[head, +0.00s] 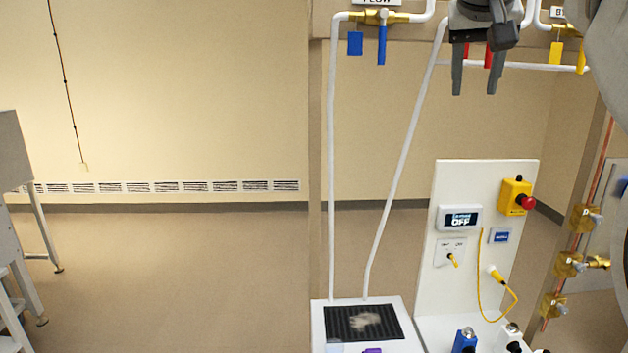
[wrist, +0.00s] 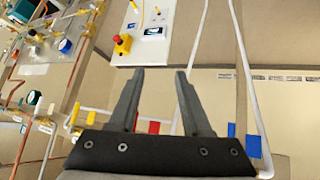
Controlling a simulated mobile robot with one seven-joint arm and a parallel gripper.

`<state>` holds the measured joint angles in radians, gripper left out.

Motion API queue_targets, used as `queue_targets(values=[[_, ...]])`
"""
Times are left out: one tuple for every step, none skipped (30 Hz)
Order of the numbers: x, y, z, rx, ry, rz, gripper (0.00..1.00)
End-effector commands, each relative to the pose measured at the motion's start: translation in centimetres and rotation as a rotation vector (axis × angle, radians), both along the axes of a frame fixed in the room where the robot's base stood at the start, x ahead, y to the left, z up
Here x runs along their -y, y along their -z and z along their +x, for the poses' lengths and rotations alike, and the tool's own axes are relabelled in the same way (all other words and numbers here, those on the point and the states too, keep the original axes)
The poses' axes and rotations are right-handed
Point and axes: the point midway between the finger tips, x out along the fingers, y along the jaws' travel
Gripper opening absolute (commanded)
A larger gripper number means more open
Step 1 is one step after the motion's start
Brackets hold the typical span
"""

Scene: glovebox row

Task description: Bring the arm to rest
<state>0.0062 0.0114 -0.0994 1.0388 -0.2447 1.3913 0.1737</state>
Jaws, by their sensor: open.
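My gripper (head: 474,80) is at the top right of the head view, pointing down. Its two grey fingers are apart with nothing between them. In the wrist view the gripper (wrist: 157,75) also shows open and empty. It hangs in front of the white pipes and valve handles, above the white panel. A red valve handle (head: 488,57) shows just behind the fingers; I cannot tell how far behind. Part of my arm fills the top right corner.
A white panel (head: 450,300) carries a display reading OFF (head: 461,219) and a red stop button (head: 527,202). A black mat (head: 340,322) lies below. Blue (head: 382,45) and yellow (head: 581,58) valve handles flank the gripper. The floor at left is open.

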Motion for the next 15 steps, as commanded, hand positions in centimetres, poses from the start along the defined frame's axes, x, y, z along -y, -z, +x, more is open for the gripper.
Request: queue_targets(values=[[-0.5, 1.6, -1.0, -0.013, -0.022, 0.009, 0.48], [-0.8, 2.5, -1.5, -0.021, -0.035, 0.014, 0.48], [-1.2, 3.7, -2.1, -0.030, -0.053, 0.019, 0.48], [-1.5, 4.6, -2.6, -0.037, -0.067, 0.023, 0.48], [-1.8, 5.5, -3.2, -0.044, -0.081, 0.028, 0.48], [-2.3, 6.8, -3.9, -0.053, -0.098, 0.034, 0.48], [-2.6, 7.8, -4.4, -0.060, -0.110, 0.038, 0.48], [-2.9, 8.8, -5.0, -0.067, -0.123, 0.044, 0.48], [-3.4, 10.2, -5.8, -0.076, -0.140, 0.050, 0.48], [-3.7, 11.2, -6.4, -0.083, -0.152, 0.053, 0.48], [-4.1, 12.3, -7.1, -0.090, -0.164, 0.058, 0.48], [-4.5, 13.8, -7.9, -0.098, -0.179, 0.065, 0.48], [-4.9, 14.9, -8.6, -0.104, -0.191, 0.069, 0.48], [-5.2, 16.1, -9.3, -0.112, -0.201, 0.073, 0.48], [-5.7, 17.6, -10.2, -0.121, -0.216, 0.079, 0.48]])
